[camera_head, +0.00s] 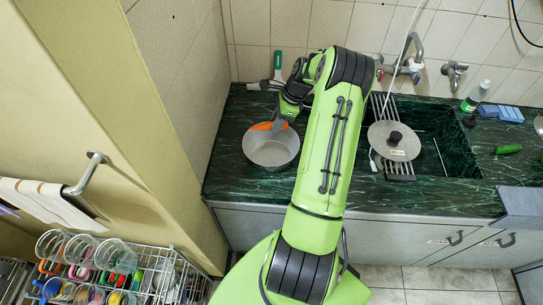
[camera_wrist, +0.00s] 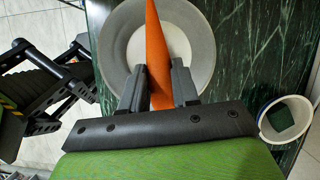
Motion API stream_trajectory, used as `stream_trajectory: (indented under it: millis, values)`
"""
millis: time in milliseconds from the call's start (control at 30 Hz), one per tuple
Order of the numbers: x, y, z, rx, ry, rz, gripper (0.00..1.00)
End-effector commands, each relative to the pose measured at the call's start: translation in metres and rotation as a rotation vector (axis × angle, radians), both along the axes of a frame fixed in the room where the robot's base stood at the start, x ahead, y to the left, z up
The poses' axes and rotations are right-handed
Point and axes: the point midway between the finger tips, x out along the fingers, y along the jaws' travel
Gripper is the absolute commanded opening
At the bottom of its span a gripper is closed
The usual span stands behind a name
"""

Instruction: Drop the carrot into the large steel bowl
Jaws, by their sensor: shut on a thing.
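The orange carrot (camera_wrist: 157,55) is held between the two fingers of my gripper (camera_wrist: 158,88) in the wrist view, its tip pointing up in the picture. The carrot (camera_head: 263,126) also shows in the head view at the far rim of the bowl. The large steel bowl (camera_head: 271,152) stands on the dark green counter, and in the wrist view the bowl (camera_wrist: 203,38) lies behind the carrot. My gripper (camera_head: 282,122) is at the bowl's far side, shut on the carrot. The gap between carrot and bowl cannot be judged, and my wrist partly hides the bowl's far rim.
A cucumber (camera_head: 508,149) and a bottle (camera_head: 475,96) are to the right. A white cup (camera_wrist: 290,118) shows in the wrist view.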

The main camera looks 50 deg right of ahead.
Motion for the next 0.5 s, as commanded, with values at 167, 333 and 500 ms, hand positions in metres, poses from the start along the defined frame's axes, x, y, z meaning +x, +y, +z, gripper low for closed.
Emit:
stream_trajectory:
  millis: [167, 333, 500]
  values:
    - [0.0001, -0.0001, -0.0149, -0.001, -0.001, 0.000, 0.00]
    - [0.0001, -0.0002, -0.0122, -0.001, -0.001, 0.001, 0.00]
    - [0.0001, -0.0002, -0.0119, -0.001, -0.001, 0.000, 0.56]
